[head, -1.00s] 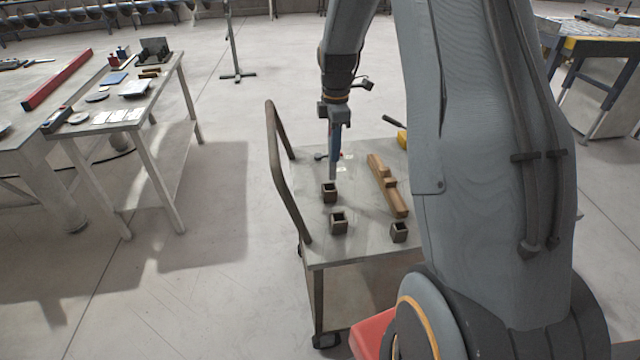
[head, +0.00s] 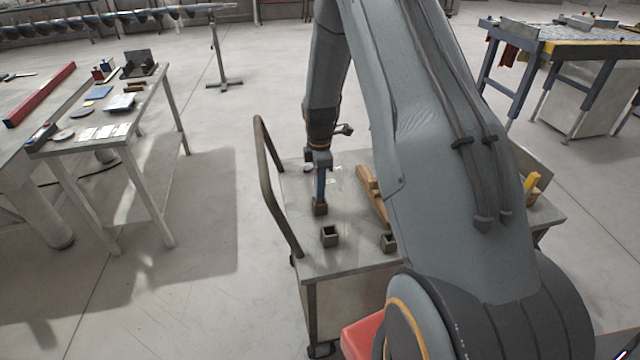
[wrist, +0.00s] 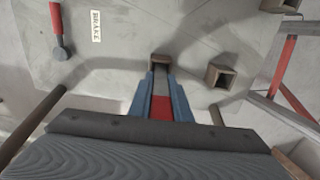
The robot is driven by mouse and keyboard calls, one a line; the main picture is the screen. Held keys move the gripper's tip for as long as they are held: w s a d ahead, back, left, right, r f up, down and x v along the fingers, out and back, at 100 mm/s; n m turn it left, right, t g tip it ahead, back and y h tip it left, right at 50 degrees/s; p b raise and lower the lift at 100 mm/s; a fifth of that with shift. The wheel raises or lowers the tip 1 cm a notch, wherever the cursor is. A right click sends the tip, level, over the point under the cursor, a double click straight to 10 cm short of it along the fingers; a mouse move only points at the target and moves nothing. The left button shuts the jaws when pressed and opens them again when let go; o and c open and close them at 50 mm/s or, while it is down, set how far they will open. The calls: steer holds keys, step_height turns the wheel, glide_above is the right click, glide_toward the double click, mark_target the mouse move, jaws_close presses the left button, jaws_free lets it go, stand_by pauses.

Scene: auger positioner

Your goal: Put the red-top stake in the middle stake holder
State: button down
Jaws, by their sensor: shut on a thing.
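My gripper (head: 321,194) points down over the farthest of the three dark square stake holders. In the wrist view, its blue fingers (wrist: 161,82) are shut on the red-top stake (wrist: 160,107), with the red part between them and the grey shaft running away from me. The shaft lines up with that far holder (head: 320,208), which also shows in the wrist view (wrist: 159,60). I cannot tell how deep the tip is in it. The near-left holder (head: 330,236) and the right holder (head: 388,244) stand open and look empty.
The holders stand on a grey cart (head: 345,262) with a curved handle (head: 268,185) at its left. A wooden block (head: 372,196) lies right of the gripper. A red-handled tool (wrist: 59,45) lies on the cart top. A work table (head: 100,140) stands farther left.

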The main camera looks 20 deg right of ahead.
steer(key=shift+f, duration=0.1)
steer(key=shift+f, duration=0.15)
steer(key=c, duration=1.6)
jaws_free()
steer(key=shift+c, duration=0.2)
